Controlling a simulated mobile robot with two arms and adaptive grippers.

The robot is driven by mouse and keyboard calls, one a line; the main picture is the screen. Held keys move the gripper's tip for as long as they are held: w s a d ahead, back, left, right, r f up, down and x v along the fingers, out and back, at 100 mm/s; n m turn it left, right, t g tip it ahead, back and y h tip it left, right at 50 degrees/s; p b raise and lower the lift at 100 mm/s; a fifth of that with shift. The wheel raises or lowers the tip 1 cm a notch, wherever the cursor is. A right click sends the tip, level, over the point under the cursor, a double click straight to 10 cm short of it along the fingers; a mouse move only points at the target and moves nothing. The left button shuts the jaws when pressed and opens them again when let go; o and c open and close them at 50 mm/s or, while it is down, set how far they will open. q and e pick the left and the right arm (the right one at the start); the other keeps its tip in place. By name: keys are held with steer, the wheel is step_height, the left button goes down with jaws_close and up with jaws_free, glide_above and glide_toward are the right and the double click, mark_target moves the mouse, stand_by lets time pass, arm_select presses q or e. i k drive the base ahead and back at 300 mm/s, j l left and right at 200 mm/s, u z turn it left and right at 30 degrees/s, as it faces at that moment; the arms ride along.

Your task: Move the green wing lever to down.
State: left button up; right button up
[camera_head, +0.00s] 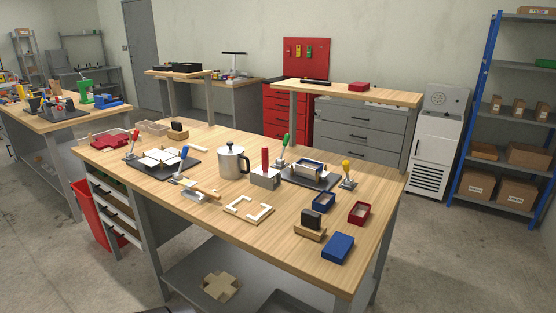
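The green-handled lever (284,145) stands on the wooden workbench (205,245), right of the middle. Its handle points up with a slight lean to the right, and a pale base shows at its foot. A red-handled block (265,168) stands just in front and to the left of the green lever. Neither of my grippers shows in this view.
Other levers have red (131,142), blue (184,155) and yellow (347,168) handles. A metal pot (232,162) stands left of the red-handled block. A blue box (338,247), a small red tray (359,213) and a wooden frame (247,209) lie near the front right.

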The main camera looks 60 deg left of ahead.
mark_target(286, 141)
steer(key=j+u, duration=0.15)
steer(key=u, duration=0.25)
steer(key=i+j+u, duration=0.1)
steer(key=u, duration=0.3)
steer(key=i+j+u, duration=0.1)
steer(key=u, duration=0.3)
steer(key=i+j+u, duration=0.1)
steer(key=u, duration=0.3)
steer(key=j, duration=0.1)
